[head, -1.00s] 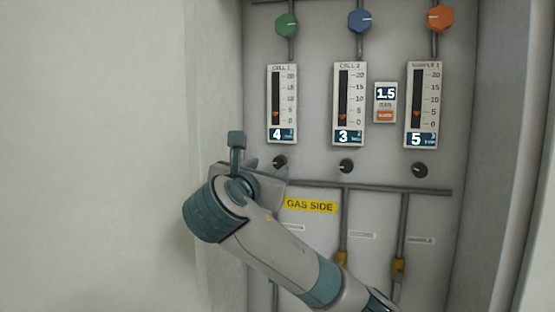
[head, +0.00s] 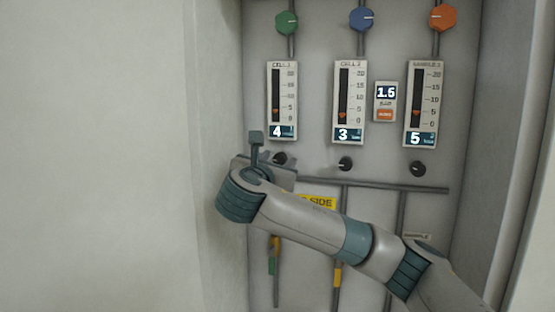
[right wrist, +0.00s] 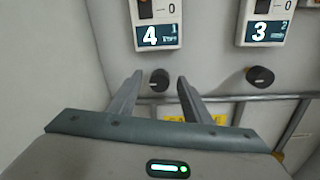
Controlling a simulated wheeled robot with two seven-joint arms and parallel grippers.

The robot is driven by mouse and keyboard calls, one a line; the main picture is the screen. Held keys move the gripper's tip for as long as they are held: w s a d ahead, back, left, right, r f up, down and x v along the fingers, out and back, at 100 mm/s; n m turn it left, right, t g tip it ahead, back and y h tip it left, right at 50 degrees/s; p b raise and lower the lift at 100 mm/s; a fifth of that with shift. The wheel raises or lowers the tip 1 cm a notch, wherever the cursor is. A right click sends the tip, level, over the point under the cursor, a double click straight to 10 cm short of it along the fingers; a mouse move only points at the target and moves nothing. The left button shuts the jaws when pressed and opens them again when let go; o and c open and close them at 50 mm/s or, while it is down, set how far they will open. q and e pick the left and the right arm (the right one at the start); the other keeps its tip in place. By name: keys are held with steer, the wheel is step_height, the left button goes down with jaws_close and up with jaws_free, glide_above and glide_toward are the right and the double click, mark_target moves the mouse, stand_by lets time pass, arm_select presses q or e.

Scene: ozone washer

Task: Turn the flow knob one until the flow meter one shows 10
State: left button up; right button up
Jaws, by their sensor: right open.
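Flow meter one (head: 282,101), labelled Cell 1, is a white panel with a dark scale and reads 4. Its display also shows in the right wrist view (right wrist: 157,36). Flow knob one (head: 280,158) is a small black knob below it. My right gripper (head: 271,168) is at the knob, with its fingers mostly hidden by the wrist in the head view. In the right wrist view its open fingers (right wrist: 160,85) point toward the knob (right wrist: 159,79), which appears between the fingertips with a gap on each side. My left gripper is not in view.
Flow meter two (head: 350,103) reads 3 and flow meter three (head: 422,104) reads 5, each with a black knob below. A grey horizontal pipe (head: 395,187) runs below the knobs. A pale wall stands close on the left.

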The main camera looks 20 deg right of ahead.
steer(key=c, duration=1.1)
steer(key=b, duration=0.1)
steer(key=m+b, duration=0.1)
steer(key=shift+f+m+b, duration=0.25)
steer(key=shift+m+b, duration=0.05)
steer(key=m+b, duration=0.4)
steer(key=b, duration=0.1)
steer(key=m+b, duration=0.4)
steer(key=b, duration=0.1)
steer(key=shift+f+m+h+b, duration=0.2)
steer(key=shift+m+h+b, duration=0.1)
steer(key=shift+m+b, duration=1.05)
steer(key=shift+m, duration=0.15)
steer(key=shift+r+m+b, duration=0.2)
steer(key=shift+m+b, duration=0.35)
steer(key=shift+m, duration=0.15)
